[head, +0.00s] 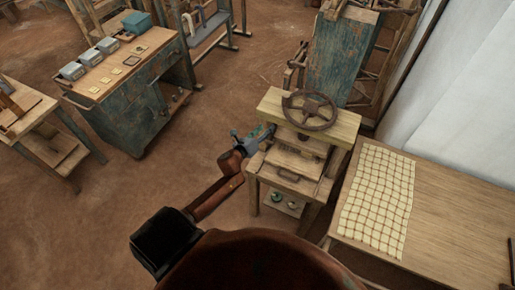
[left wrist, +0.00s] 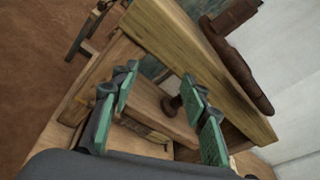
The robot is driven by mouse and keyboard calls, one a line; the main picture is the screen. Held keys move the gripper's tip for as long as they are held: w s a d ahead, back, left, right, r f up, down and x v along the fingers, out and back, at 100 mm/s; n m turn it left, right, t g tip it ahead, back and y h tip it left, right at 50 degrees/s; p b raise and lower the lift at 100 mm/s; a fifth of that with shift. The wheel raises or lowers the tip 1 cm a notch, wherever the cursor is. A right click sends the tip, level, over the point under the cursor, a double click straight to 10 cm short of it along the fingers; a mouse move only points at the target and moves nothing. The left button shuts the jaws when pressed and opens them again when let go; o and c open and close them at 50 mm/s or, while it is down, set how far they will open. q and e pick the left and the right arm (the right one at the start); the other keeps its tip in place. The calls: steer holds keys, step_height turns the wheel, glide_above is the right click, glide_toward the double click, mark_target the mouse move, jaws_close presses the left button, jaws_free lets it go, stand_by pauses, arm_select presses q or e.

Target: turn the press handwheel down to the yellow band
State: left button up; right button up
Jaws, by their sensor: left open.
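The dark brown spoked handwheel (head: 309,109) lies flat above the thick pale wooden top beam (head: 345,130) of the small wooden press. In the left wrist view part of its rim (left wrist: 240,70) shows at upper right, past the beam (left wrist: 190,50). My left gripper (head: 264,133) is open and empty at the left end of the press, beside the beam and apart from the wheel. Its green fingers (left wrist: 160,92) frame a dark round screw part (left wrist: 172,104) under the beam, farther off. I cannot make out a yellow band in either view.
A table with a gridded cream sheet (head: 378,200) stands right of the press, near a white wall (head: 460,100). A blue-green cabinet (head: 130,105) with boxes stands at upper left. A blue-painted wooden post (head: 340,60) rises behind the press. Bare floor (head: 150,190) lies left of the press.

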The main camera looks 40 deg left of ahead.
arm_select(q)
steer(key=s+f+n+g, duration=0.1)
steer(key=s+f+n, duration=0.1)
steer(key=f, duration=0.3)
steer(key=s+a+f+n+g, duration=0.1)
steer(key=f+n, duration=0.2)
steer(key=f, duration=0.2)
steer(key=shift+s+f+y+b, duration=0.35)
steer(key=shift+f+y+b, duration=0.05)
steer(key=shift+c, duration=0.3)
